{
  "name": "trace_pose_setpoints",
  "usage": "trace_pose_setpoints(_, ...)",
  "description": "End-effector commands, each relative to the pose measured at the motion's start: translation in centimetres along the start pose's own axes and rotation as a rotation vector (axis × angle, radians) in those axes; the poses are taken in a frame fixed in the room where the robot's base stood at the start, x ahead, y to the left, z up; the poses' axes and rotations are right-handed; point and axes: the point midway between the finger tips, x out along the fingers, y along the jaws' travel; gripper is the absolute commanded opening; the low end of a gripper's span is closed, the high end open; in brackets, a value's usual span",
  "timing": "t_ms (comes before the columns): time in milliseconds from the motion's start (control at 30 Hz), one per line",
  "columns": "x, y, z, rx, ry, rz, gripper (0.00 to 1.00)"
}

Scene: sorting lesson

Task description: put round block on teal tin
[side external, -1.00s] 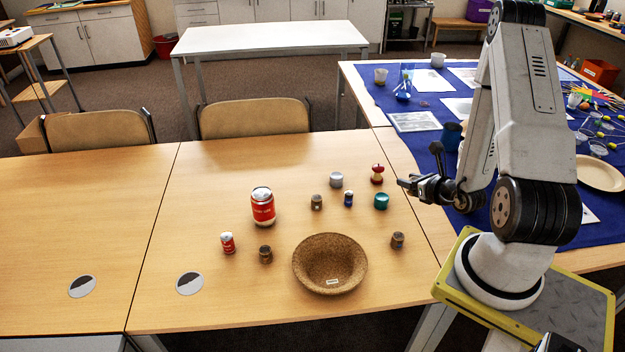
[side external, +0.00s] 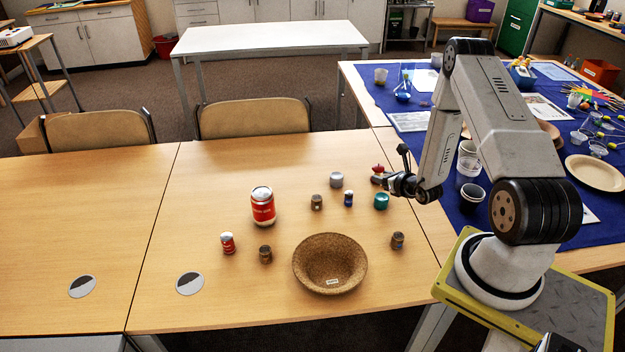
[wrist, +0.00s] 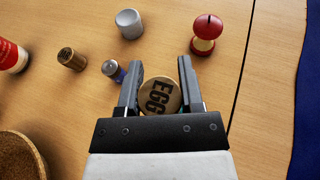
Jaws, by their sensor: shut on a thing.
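The round block (wrist: 160,97) is a wooden disc with dark letters reading "EGG" on its face. My gripper (wrist: 160,82) is shut on it, one finger on each side, in the wrist view. The teal tin (side external: 381,202) stands upright on the wooden table in the side view. My gripper (side external: 386,182) is just behind and above the tin there, apart from it as far as I can tell. In the side view I cannot make out the block in the fingers.
A red apple-core shape (wrist: 207,33), a silver tin (wrist: 129,23), a small blue can (side external: 348,198) and a wooden barrel (side external: 316,202) stand close by. A cork bowl (side external: 303,267), another barrel (side external: 397,240) and a red jar (side external: 262,206) are further off. The table's left part is clear.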

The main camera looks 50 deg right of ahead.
Motion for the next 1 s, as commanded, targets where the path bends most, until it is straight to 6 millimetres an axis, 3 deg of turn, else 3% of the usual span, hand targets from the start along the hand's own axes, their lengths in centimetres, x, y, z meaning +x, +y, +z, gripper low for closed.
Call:
trace_pose_setpoints(467,1.2,-0.2,-0.7,0.000,-0.001,-0.001,0.00)
trace_pose_setpoints(800,2.5,-0.2,-3.2,0.001,0.001,-0.001,0.00)
trace_pose_setpoints(1000,2.7,-0.3,-3.6,0.000,0.000,-0.001,0.00)
